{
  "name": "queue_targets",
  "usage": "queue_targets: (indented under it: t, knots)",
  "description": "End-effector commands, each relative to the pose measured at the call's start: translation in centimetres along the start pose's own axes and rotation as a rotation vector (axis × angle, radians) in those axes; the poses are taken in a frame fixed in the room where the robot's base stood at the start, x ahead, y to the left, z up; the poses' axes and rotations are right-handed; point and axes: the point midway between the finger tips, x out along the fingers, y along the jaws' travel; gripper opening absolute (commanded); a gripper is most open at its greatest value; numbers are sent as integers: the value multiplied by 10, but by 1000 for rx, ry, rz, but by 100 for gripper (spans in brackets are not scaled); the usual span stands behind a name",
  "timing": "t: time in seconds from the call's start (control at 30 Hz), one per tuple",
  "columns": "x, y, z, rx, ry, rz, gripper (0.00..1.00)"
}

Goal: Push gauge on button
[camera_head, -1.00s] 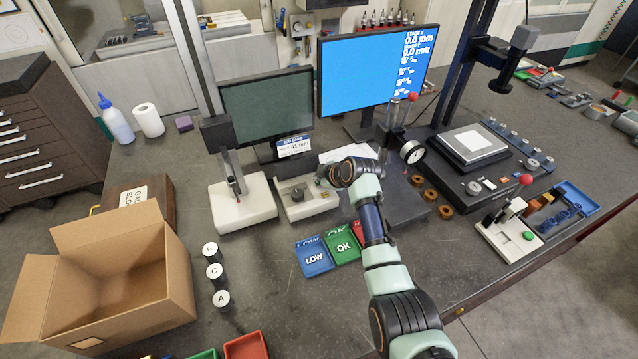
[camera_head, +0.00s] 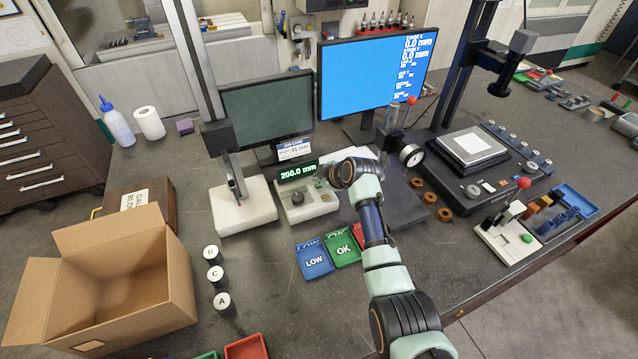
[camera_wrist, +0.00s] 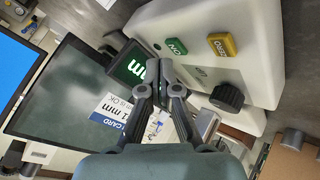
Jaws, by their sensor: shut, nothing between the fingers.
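The gauge's white control box (camera_head: 308,211) stands at the table's middle, and its display (camera_head: 298,171) is lit with green digits reading 200.0 mm. In the wrist view the box shows a green ON button (camera_wrist: 177,47), a yellow ZERO button (camera_wrist: 222,44) and a black knob (camera_wrist: 227,96). My gripper (camera_wrist: 161,62) is shut and empty. Its fingertips show just beside the ON button, in front of the lit display (camera_wrist: 131,70); I cannot tell whether they touch the button. In the head view my wrist largely hides the gripper and the buttons.
The gauge column's white base (camera_head: 243,208) stands left of the box. A dark monitor (camera_head: 268,112) with a card is behind. LOW (camera_head: 314,259) and OK (camera_head: 344,248) trays lie in front. Labelled cylinders (camera_head: 215,275) and an open carton (camera_head: 100,283) are at left.

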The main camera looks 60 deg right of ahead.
Motion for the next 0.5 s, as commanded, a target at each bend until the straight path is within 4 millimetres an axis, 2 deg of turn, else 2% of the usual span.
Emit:
queue_targets:
  t: [0.27, 0.5]
  knots:
    - [-3, 2, -2, 0, 0, 0, 0]
    - [-23, 16, -16, 0, 0, 0, 0]
